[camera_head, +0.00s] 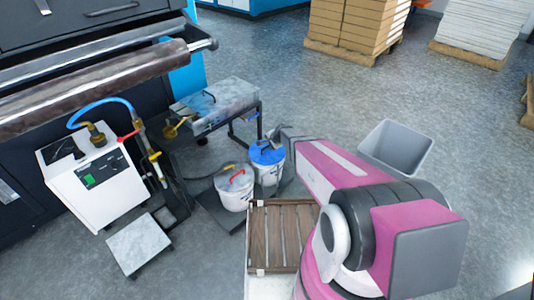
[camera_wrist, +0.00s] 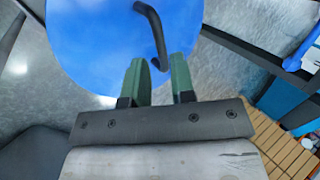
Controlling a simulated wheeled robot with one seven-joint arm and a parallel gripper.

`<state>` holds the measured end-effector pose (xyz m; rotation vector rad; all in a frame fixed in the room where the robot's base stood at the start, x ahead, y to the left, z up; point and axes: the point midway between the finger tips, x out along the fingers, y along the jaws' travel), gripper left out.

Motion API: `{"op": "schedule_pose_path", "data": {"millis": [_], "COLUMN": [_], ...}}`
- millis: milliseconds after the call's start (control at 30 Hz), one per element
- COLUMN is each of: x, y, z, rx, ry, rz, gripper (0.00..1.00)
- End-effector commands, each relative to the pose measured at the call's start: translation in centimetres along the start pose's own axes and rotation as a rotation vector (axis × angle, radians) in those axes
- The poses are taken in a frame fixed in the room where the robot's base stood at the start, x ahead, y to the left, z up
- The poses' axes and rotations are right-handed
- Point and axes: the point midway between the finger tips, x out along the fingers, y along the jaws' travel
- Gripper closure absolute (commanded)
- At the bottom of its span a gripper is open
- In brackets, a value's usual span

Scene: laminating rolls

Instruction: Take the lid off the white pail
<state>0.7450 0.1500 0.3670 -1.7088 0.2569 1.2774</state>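A white pail (camera_head: 268,176) stands on the floor with a blue lid (camera_head: 262,157) on it. The lid fills the upper part of the wrist view (camera_wrist: 95,45), with a curved dark handle (camera_wrist: 153,30) across it. A second white pail (camera_head: 235,200) stands just left, with a greyish lid (camera_head: 228,183) and a red handle (camera_head: 237,174). My gripper (camera_wrist: 158,62) is at the blue lid; its two green fingers are apart, and the handle's near end shows between their tips. I cannot tell whether they touch it. In the head view my arm partly hides this spot.
A slatted wooden top (camera_head: 280,235) lies in front of the pails. A grey open bin (camera_head: 397,148) stands to the right, and a metal-topped bench (camera_head: 222,102) behind. A white machine (camera_head: 95,180) with hoses is at left. Floor beyond the bin is clear up to stacked boxes (camera_head: 355,25).

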Motion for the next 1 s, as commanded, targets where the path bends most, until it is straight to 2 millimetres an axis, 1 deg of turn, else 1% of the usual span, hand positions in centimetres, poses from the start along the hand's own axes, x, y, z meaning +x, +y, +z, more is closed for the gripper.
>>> {"op": "schedule_pose_path", "data": {"millis": [167, 433, 500, 700, 733, 767, 800, 1000], "x": [1.3, 4.9, 5.3, 5.2, 5.2, 5.2, 5.2, 5.2], "y": [0.0, -0.2, -0.1, -0.1, -0.1, -0.1, -0.1, -0.1], "z": [0.1, 0.3, 0.4, 0.4, 0.4, 0.4, 0.4, 0.4], "rx": [-0.001, -0.001, -0.001, -0.001, -0.001, -0.001, -0.001, -0.001], "ry": [-0.001, -0.001, -0.001, -0.001, -0.001, -0.001, -0.001, -0.001], "rz": [0.001, 0.0, 0.0, 0.0, 0.0, 0.0, 0.0, 0.0], "gripper": [0.77, 0.77, 0.77, 0.77, 0.83, 0.93, 1.0, 1.0]}}
